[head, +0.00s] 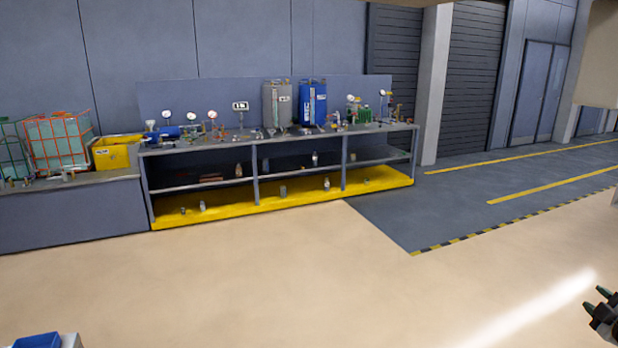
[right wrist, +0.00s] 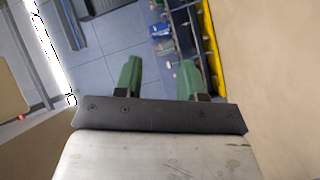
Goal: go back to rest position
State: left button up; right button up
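My right gripper (head: 598,303) shows at the lower right edge of the head view, over open floor and far from the workbench. In the right wrist view its two green fingers (right wrist: 160,80) stand apart with nothing between them. My left gripper does not show in the head view. No object is held in the right gripper.
A long workbench (head: 258,182) with yellow lower shelf stands along the back wall, carrying a grey tank (head: 277,105), a blue tank (head: 313,102) and gauges. A yellow bin (head: 112,155) and caged containers (head: 58,142) stand left. A blue item (head: 37,341) shows lower left. The beige floor (head: 270,280) is clear.

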jog(key=s+d+f+m+g+h, duration=0.2)
jog(key=s+d+f+g, duration=0.3)
jog(key=s+f, duration=0.85)
jog(key=s+d+f+m+g+h, duration=0.25)
jog(key=s+d+f+g, duration=0.2)
jog(key=s+f, duration=0.9)
jog(key=s+d+f+g+h, duration=0.1)
jog(key=s+d+g, duration=0.1)
jog(key=s, duration=0.8)
jog(key=s+d+f+g, duration=0.1)
jog(key=s+f+g, duration=0.15)
jog(key=s, duration=0.75)
jog(key=s+a+f+m+g+y, duration=0.1)
jog(key=s+a+f+y, duration=0.1)
jog(key=a+f, duration=0.75)
jog(key=s+a+f+m+y, duration=0.2)
jog(key=a+f, duration=0.5)
jog(key=a, duration=0.6)
jog(key=s+a+f+y, duration=0.1)
jog(key=a+f, duration=0.3)
jog(key=a, duration=1.2)
jog(key=s+a+f+m+y, duration=0.1)
jog(key=a+f+y, duration=0.2)
jog(key=a, duration=1.4)
jog(key=shift+s+f+y, duration=0.35)
jog(key=shift+f, duration=0.35)
jog(key=shift+s+a+m, duration=0.1)
jog(key=shift+a+m, duration=0.05)
jog(key=shift+m, duration=0.1)
